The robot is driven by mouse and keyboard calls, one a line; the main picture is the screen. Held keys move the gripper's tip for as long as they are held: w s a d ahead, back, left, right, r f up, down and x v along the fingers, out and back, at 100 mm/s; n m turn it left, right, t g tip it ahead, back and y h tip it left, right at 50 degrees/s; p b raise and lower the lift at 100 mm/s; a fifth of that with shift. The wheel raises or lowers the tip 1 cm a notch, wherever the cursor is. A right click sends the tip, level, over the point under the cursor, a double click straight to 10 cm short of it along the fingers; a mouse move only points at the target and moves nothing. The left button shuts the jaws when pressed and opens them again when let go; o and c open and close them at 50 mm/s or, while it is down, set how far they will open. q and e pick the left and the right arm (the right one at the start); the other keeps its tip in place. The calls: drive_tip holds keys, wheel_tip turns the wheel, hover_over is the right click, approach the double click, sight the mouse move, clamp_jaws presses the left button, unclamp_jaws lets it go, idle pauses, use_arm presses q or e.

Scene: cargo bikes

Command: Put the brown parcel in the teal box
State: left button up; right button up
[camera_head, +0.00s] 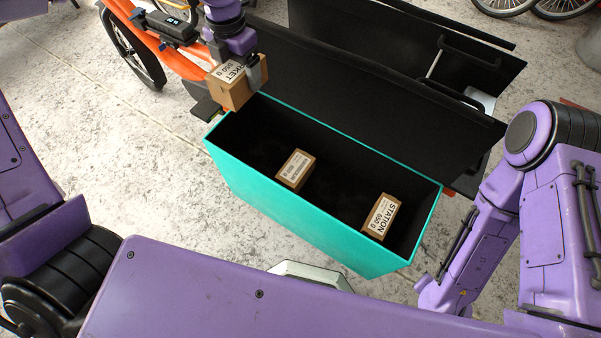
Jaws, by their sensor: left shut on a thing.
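A grey finger shows along the parcel's right side; the other finger is mostly hidden. The parcel is held at the far left end of the teal box (297,228), above or beside its rim; its exact height is hard to tell. The box is open, with a black inside. Two other brown parcels lie inside it, one near the middle (295,170) and one at the right end (381,217). My right gripper is out of view.
The box's black lid (370,85) stands open along its far side. An orange bike frame (160,42) with a front wheel (133,50) is behind at the left. Inside the box, the left end looks bare. Speckled grey floor (120,170) is clear at the left.

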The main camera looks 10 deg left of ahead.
use_arm(q)
wheel_tip(320, 180, down, 28)
drive_tip(key=b, duration=0.6)
drive_tip(key=shift+f, duration=0.55)
drive_tip(key=o, duration=1.4)
wheel_tip(320, 180, up, 13)
drive_tip(key=p, duration=0.2)
drive_tip(key=shift+p, duration=0.3)
